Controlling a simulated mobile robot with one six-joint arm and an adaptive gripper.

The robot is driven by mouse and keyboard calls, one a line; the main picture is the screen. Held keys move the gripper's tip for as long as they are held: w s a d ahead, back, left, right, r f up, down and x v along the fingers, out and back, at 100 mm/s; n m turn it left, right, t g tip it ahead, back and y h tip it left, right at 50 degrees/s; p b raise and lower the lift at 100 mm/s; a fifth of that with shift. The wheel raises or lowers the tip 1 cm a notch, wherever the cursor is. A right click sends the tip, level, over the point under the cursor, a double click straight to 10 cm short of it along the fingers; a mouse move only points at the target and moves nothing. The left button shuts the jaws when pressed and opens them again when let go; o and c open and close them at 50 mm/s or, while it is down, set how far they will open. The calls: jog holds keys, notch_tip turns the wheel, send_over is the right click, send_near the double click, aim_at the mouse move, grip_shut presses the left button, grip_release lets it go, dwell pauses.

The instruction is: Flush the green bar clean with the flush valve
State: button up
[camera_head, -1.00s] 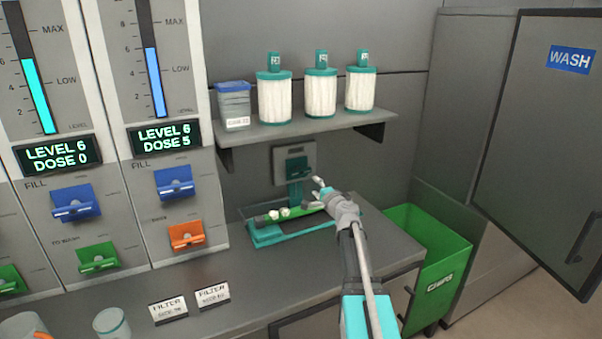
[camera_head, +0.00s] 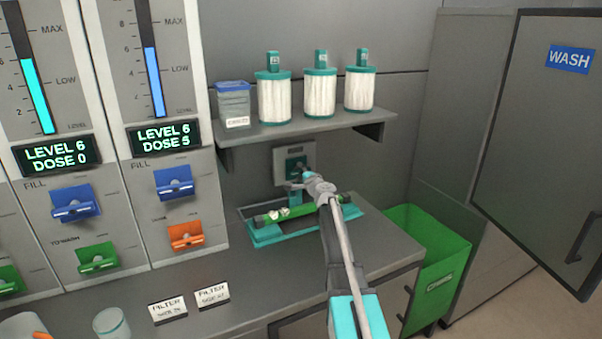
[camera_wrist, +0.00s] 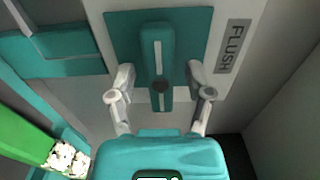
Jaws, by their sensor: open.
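The flush valve is a teal lever on a grey wall plate (camera_head: 281,166) under the shelf. In the wrist view the teal lever (camera_wrist: 157,65) stands between my two fingers, beside a FLUSH label (camera_wrist: 233,46). My gripper (camera_wrist: 159,88) is open, with one finger on each side of the lever and gaps on both sides. In the head view my gripper (camera_head: 300,181) is in front of the plate and covers part of it. The green bar (camera_head: 300,212) lies across the teal tray (camera_head: 258,239) below, with white clumps (camera_head: 278,213) on its left part.
A shelf (camera_head: 300,128) with white filter cartridges (camera_head: 320,95) and a grey container (camera_head: 234,104) hangs above. The dispenser panel (camera_head: 180,225) stands to the left. A green bin (camera_head: 440,265) and the WASH cabinet (camera_head: 545,130) are at the right.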

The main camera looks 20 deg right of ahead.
jog(key=shift+w, duration=0.2)
grip_shut()
jog(key=shift+d, duration=0.15)
dwell(0.3)
